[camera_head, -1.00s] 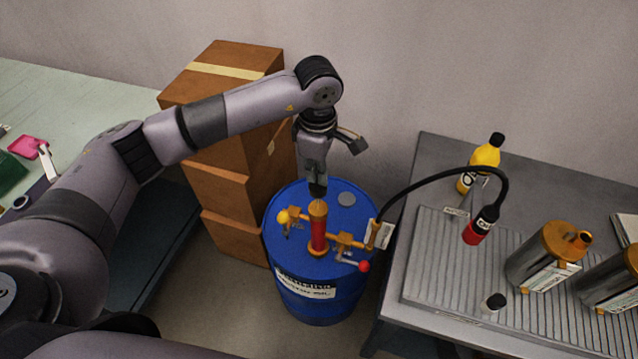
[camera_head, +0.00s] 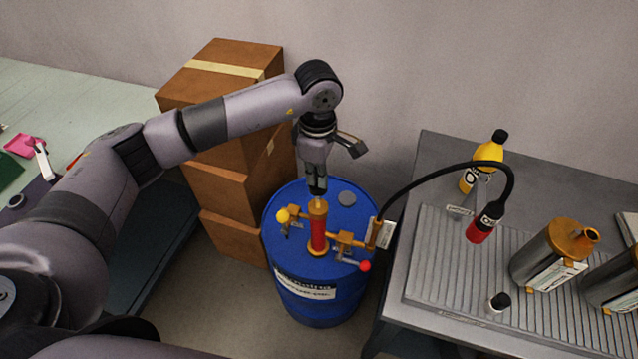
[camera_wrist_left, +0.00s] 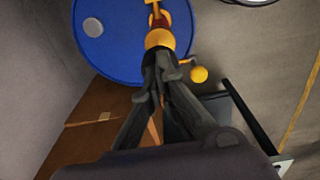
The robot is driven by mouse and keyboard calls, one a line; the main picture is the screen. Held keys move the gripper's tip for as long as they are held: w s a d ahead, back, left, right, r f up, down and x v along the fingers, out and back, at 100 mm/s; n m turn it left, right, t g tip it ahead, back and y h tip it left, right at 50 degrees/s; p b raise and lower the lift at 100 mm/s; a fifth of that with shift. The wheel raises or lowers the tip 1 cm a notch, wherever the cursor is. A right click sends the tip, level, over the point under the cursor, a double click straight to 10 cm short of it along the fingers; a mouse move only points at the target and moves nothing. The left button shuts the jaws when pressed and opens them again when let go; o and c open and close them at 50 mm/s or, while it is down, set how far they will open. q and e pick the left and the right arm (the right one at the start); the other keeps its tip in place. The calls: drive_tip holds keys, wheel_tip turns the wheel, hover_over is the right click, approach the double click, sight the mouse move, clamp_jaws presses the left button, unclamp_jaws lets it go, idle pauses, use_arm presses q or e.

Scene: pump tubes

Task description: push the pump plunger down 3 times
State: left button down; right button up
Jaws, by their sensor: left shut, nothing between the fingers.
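The pump (camera_head: 318,232), a red cylinder with brass fittings, stands upright on top of the blue drum (camera_head: 305,302). My left gripper (camera_head: 317,192) points down, shut and empty, directly above the pump top. Whether the fingertips touch the plunger is hard to tell. In the left wrist view the closed fingers (camera_wrist_left: 160,62) reach to the orange pump top (camera_wrist_left: 160,38), with the blue drum (camera_wrist_left: 125,65) behind. The right gripper is not in view.
A black hose (camera_head: 440,167) arcs from the pump to a red-and-black nozzle (camera_head: 484,222) over the grey table (camera_head: 425,150). A yellow bottle (camera_head: 487,155) and metal cans (camera_head: 548,253) stand there. Cardboard boxes (camera_head: 225,185) are stacked behind the drum. A yellow knob (camera_head: 282,215) sticks out at the pump's left.

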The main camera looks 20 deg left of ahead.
sight(318, 190)
use_arm(q)
drive_tip(key=shift+f+b, duration=2.1)
drive_tip(key=shift+f, duration=0.45)
drive_tip(key=shift+r+p, duration=1.65)
drive_tip(key=shift+r, duration=1.95)
drive_tip(key=shift+r+p, duration=1.15)
drive_tip(key=shift+r, duration=1.35)
